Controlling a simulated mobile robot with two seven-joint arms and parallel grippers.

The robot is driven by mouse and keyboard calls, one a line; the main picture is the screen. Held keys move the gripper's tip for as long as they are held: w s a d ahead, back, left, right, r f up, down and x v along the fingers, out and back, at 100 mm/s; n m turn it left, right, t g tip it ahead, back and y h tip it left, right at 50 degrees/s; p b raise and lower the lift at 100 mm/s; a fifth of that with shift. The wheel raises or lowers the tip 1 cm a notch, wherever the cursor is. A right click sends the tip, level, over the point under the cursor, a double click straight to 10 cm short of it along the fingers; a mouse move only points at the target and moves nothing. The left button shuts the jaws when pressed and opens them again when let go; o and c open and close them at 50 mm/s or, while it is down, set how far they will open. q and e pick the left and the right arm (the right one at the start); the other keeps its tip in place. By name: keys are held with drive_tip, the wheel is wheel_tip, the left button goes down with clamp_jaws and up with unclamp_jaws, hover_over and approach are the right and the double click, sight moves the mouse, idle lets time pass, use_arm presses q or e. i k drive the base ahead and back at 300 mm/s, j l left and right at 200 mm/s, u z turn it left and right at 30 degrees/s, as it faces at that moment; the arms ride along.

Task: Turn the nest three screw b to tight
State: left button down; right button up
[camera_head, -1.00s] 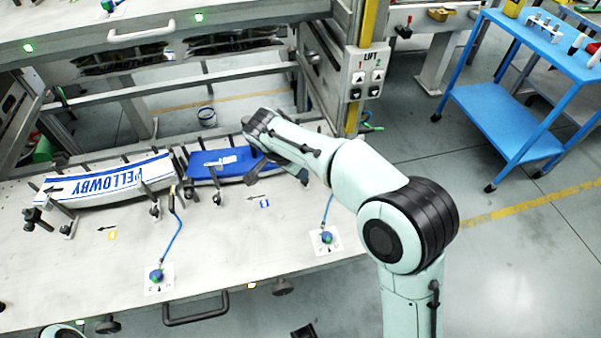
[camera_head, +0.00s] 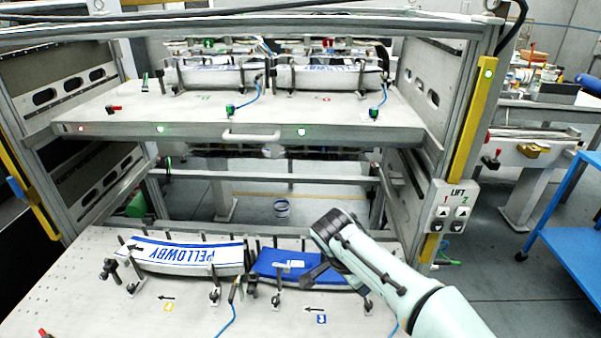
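Nest three is on the lower shelf, beside a small blue tag (camera_head: 321,319) with an arrow. It holds a blue label stack (camera_head: 283,264). A dark clamp screw (camera_head: 277,298) stands at the stack's front left, and another clamp post (camera_head: 366,302) stands at its front right, close to my arm. I cannot tell which screw is b. My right gripper (camera_head: 318,272) is over the right part of the blue stack, pointing down and left. Its fingers are dark and small, so I cannot tell whether they touch a screw or are open or shut. My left gripper is out of view.
A white PELLOWBY label stack (camera_head: 190,256) lies in the nest to the left. The upper shelf (camera_head: 215,120) with more nests hangs above. The lift control box (camera_head: 452,209) is on the right post, and a blue cart (camera_head: 575,235) stands far right.

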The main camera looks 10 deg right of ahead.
sight(275, 300)
drive_tip(key=k, duration=1)
